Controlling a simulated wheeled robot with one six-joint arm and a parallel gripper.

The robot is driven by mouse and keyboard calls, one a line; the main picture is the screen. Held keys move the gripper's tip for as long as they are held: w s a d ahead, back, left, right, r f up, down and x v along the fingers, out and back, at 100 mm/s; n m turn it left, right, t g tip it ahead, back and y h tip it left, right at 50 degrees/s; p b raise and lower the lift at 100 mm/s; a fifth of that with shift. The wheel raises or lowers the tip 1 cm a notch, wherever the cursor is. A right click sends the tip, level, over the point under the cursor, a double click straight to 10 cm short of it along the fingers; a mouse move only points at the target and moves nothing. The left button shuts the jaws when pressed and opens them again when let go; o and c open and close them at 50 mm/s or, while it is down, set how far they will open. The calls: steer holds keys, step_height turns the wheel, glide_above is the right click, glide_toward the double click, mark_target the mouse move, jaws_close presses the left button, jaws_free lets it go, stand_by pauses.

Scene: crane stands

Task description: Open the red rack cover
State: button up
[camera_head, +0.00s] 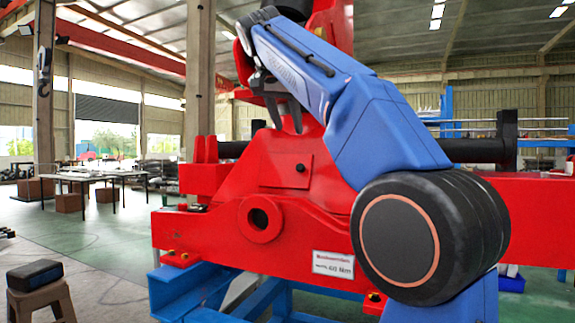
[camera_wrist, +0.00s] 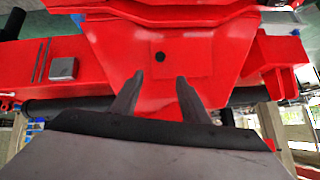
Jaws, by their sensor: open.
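The red rack cover (camera_head: 281,172) looks like a flat panel on the sloped front of the red crane frame, with a small black knob (camera_head: 300,168) near its right side. It appears closed, flush with the frame. In the wrist view the red cover face (camera_wrist: 190,60) and black knob (camera_wrist: 159,57) lie just beyond the fingertips. My gripper (camera_head: 285,126) hangs above the panel in the head view, fingers pointing down. In the wrist view my gripper (camera_wrist: 159,77) has its two grey fingers apart with nothing between them. I cannot tell the exact gap to the cover.
The red crane beam (camera_head: 530,215) spans the scene on a blue stand (camera_head: 180,290). A round red boss (camera_head: 260,218) juts out below the cover. A black bar (camera_head: 232,150) runs behind. A stool (camera_head: 42,300) with a dark box stands at lower left; the left floor is mostly clear.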

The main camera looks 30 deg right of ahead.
mark_target(300, 166)
steer(key=x, duration=1.7)
steer(key=shift+d+f, duration=0.1)
steer(key=shift+c, duration=0.7)
jaws_close()
